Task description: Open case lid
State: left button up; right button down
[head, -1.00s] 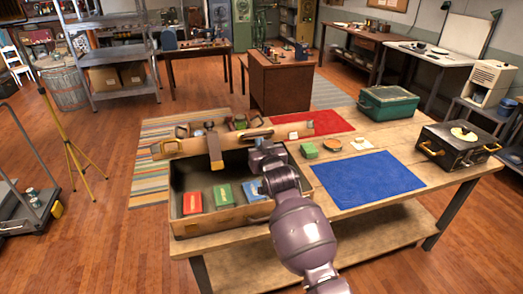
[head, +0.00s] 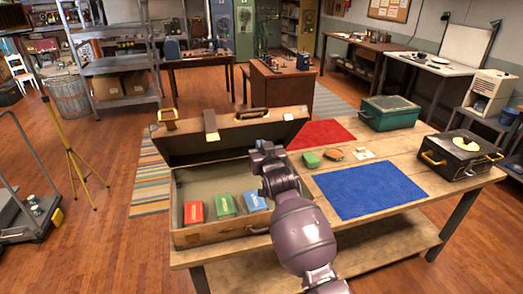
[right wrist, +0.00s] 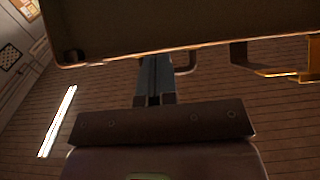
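The brown case (head: 205,237) stands on the wooden table with its lid (head: 230,135) raised. The lid's dark inner face looks toward me, and a strap (head: 211,125) hangs over its rim. The case bottom holds a red box (head: 194,212), a green box (head: 226,205) and a blue box (head: 254,199). My right gripper (head: 266,150) is in front of the lid's right part. In the right wrist view its fingers (right wrist: 154,75) are together, close under the lid's edge (right wrist: 190,47); I cannot tell whether they touch it. My left gripper is out of view.
A green chest (head: 390,113) and a black case (head: 455,160) stand farther right.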

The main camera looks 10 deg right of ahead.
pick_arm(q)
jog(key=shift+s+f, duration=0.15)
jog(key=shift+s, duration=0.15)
pick_arm(e)
jog(key=shift+s, duration=0.1)
jog(key=s, duration=1)
jog(key=shift+s+d, duration=0.2)
jog(key=shift+s, duration=0.2)
dwell(0.4)
